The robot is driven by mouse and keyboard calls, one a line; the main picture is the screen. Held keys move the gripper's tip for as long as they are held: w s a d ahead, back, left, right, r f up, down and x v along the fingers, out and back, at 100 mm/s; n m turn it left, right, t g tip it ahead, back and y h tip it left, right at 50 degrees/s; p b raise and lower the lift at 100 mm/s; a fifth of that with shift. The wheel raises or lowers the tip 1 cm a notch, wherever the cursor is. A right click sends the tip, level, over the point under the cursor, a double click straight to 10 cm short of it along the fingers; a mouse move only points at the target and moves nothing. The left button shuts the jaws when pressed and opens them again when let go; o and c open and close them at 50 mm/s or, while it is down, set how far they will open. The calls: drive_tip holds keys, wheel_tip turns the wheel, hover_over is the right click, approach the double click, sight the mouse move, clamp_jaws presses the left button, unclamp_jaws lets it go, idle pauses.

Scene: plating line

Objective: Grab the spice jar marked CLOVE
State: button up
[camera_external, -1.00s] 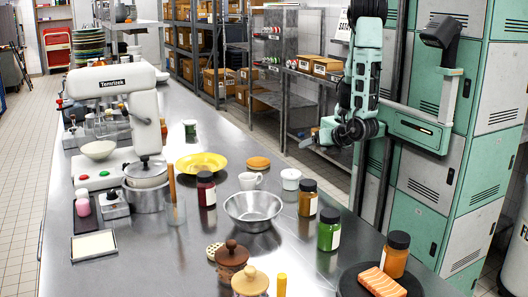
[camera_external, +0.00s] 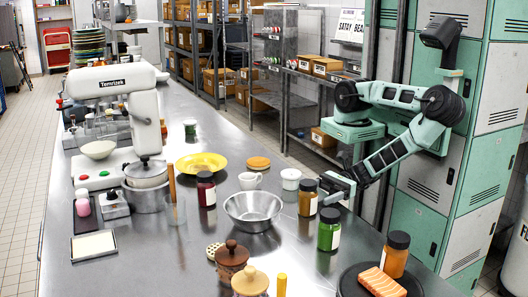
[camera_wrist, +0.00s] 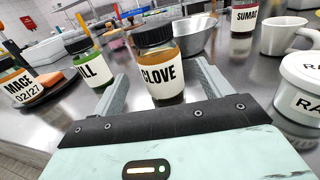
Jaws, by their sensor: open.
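The CLOVE jar (camera_external: 307,199) is a clear jar with a dark lid, orange-brown contents and a white label, upright on the steel counter. In the wrist view the CLOVE jar (camera_wrist: 159,72) faces me, its label readable. My gripper (camera_wrist: 161,70) is open; the jar shows between its two grey fingers, with a gap on each side. In the external view my gripper (camera_external: 333,186) is low, just right of the jar. I cannot tell how far the fingers reach around it.
The DILL jar (camera_wrist: 86,62), partly hidden, and MACE jar (camera_wrist: 19,83) stand to the left in the wrist view. A white lidded pot (camera_wrist: 300,86), white mug (camera_wrist: 291,36) and SUMAC jar (camera_wrist: 243,18) are to the right. A metal bowl (camera_external: 253,210) lies beyond the CLOVE jar.

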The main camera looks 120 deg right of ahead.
sight(300, 200)
drive_tip(key=p+x, duration=0.1)
drive_tip(key=x, duration=0.5)
drive_tip(key=shift+w, duration=0.1)
drive_tip(key=shift+r, duration=0.1)
drive_tip(key=c, duration=1.2)
drive_tip(key=shift+r+p, duration=0.1)
drive_tip(key=shift+p, duration=0.25)
